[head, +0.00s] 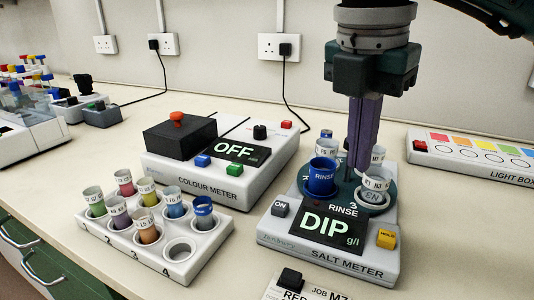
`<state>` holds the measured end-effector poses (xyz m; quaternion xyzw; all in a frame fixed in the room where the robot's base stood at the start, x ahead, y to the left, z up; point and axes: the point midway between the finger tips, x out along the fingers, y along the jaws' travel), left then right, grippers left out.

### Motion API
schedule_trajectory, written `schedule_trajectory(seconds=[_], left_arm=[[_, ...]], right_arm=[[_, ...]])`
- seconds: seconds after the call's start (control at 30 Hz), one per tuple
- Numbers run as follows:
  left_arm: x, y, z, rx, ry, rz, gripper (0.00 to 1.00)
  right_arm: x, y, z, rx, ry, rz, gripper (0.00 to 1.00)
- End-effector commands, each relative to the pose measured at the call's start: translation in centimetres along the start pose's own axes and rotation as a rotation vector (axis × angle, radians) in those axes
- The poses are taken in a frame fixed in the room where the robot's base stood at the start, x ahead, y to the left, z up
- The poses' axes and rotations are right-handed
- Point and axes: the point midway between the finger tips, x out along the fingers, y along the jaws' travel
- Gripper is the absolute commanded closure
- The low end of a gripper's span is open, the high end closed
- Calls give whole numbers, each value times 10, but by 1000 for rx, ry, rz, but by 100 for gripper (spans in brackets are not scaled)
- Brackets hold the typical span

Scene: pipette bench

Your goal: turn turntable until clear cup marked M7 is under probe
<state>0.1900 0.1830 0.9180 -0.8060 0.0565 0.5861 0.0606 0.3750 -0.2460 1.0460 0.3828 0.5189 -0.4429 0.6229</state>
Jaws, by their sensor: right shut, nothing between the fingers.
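The turntable (345,199) is a dark teal disc on top of the white salt meter (325,254). A blue cup marked RINSE (322,179) stands at its front left. A clear cup that seems to read N3 (376,184) stands at its front right. I cannot make out the probe either. My right gripper (361,172) points down, shut and empty, with its purple fingers over the turntable among the cups; contact is unclear. My left gripper is out of view.
The meter display (327,223) reads RINSE and DIP. A colour meter (215,185) reading OFF stands left, behind a white rack (120,237) of coloured sample cups. A light box (490,165) is at right. A job card (305,291) reading M7 lies in front.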

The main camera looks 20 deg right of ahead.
Motion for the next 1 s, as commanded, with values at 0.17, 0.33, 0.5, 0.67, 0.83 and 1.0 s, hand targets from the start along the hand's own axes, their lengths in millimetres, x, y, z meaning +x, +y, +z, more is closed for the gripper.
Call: schedule_trajectory(seconds=[0.17,0.33,0.5,0.67,0.83,1.0], left_arm=[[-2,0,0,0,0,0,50],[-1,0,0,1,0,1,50],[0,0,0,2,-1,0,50],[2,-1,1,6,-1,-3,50],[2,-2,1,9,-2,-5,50],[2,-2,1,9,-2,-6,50]], right_arm=[[4,-6,14,37,-80,-29,100],[31,-8,16,36,-77,-32,100],[63,-8,18,36,-76,-29,100],[85,-8,20,34,-76,-28,100],[96,-8,20,33,-75,-26,100],[98,-8,20,33,-75,-24,100]])
